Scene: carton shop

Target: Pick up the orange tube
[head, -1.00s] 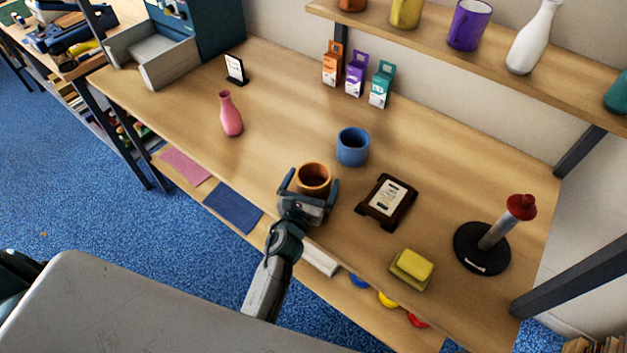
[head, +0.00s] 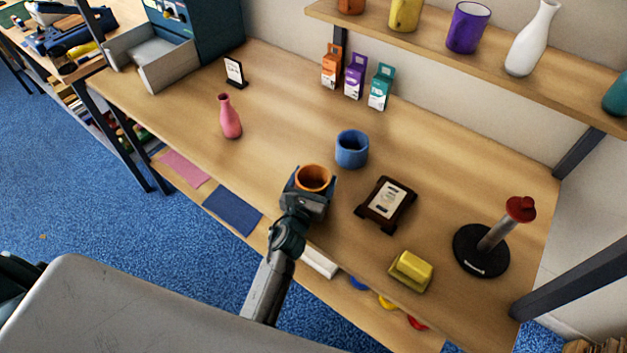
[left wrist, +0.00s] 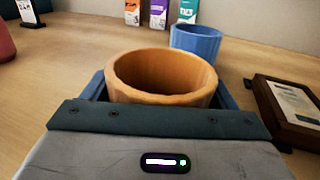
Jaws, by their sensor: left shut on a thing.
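The orange tube (head: 313,178) is a short, round, open-topped cup-like tube near the front edge of the table. My left gripper (head: 311,184) is shut on it, one finger on each side. The tube stands upright; whether its base touches the table is hidden by the gripper. In the left wrist view the tube (left wrist: 163,76) sits upright between the fingers, its rim and hollow inside showing and its lower part hidden behind the gripper body. My right gripper is not in view.
A blue cup (head: 352,149) stands just behind the tube. A pink vase (head: 230,117) stands left. Table between vase and tube is clear.

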